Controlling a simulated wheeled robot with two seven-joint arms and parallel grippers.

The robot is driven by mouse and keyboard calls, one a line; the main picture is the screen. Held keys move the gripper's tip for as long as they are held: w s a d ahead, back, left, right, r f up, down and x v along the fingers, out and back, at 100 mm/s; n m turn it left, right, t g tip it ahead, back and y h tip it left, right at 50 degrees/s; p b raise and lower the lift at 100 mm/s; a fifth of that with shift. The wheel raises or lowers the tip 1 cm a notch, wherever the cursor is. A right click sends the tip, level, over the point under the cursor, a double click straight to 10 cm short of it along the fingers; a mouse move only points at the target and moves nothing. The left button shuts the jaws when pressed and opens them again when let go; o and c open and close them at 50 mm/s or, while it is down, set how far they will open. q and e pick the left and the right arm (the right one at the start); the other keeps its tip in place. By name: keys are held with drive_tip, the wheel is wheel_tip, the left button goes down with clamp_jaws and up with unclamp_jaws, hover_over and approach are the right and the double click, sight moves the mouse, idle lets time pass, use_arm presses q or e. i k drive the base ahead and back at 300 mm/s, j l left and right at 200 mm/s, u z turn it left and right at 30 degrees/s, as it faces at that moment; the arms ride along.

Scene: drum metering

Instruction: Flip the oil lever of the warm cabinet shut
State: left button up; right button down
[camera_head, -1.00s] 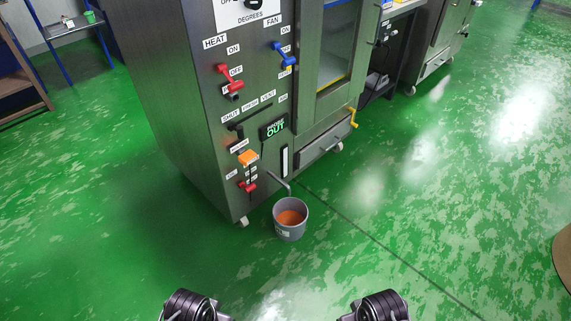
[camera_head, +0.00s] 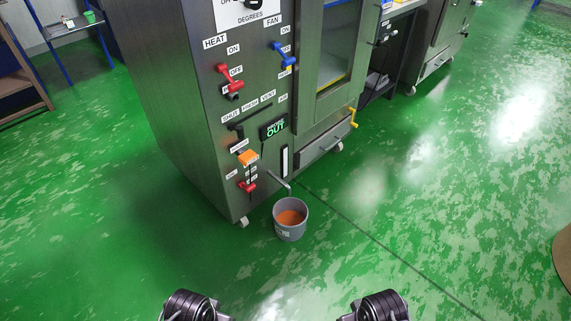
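The warm cabinet (camera_head: 185,115) is a tall grey steel cabinet on castors. Low on its front is a small red lever (camera_head: 247,186) by small labels too small to read. A thin grey spout (camera_head: 279,180) sticks out beside the red lever, over a grey bucket (camera_head: 290,232) on the floor with orange-brown liquid inside. I cannot read which lever is marked oil. Dark rounded parts of my two arms show at the bottom edge, well short of the cabinet. No gripper fingers show.
A yellow crank (camera_head: 352,118) sticks out at the right. The green floor (camera_head: 370,220) before the cabinet is clear except for the bucket.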

sight(251, 187)
drive_tip(key=i+l+u, duration=0.35)
drive_tip(key=i+l, duration=0.5)
